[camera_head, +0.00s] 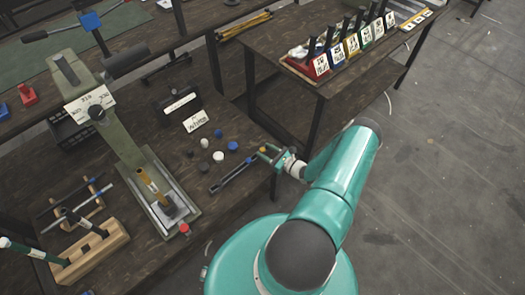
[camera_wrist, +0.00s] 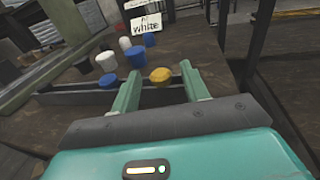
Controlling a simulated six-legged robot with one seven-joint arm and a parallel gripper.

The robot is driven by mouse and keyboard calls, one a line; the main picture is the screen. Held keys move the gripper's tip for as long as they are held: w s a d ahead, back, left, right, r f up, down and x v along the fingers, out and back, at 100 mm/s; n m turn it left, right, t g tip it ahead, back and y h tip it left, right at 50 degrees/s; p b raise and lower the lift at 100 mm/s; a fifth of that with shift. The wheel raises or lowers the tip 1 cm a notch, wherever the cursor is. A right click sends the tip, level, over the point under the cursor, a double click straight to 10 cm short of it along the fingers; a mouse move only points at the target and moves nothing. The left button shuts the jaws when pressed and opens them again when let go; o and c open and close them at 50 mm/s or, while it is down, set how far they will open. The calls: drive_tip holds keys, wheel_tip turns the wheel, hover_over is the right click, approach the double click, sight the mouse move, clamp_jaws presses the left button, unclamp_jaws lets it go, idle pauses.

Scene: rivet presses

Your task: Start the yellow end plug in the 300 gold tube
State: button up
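The yellow end plug (camera_wrist: 160,75) sits at the dark narrow rack, between and slightly beyond my fingertips in the wrist view. It shows small in the head view (camera_head: 262,150). My gripper (camera_wrist: 158,82) is open, with a gap on each side of the plug; in the head view my gripper (camera_head: 273,154) is over the rack's right end. A gold tube (camera_head: 150,185) stands tilted in the green press (camera_head: 128,143) at the left, its upper end free.
The dark rack (camera_head: 232,179) lies near the bench's right edge. Loose blue plugs (camera_head: 232,146) and white plugs (camera_head: 218,156) lie left of my gripper, before a card (camera_head: 196,122). Colored bins (camera_head: 321,66) stand on another table.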

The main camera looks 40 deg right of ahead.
drive_tip(key=c, duration=0.8)
drive_tip(key=shift+c, duration=0.2)
drive_tip(key=shift+r, duration=0.15)
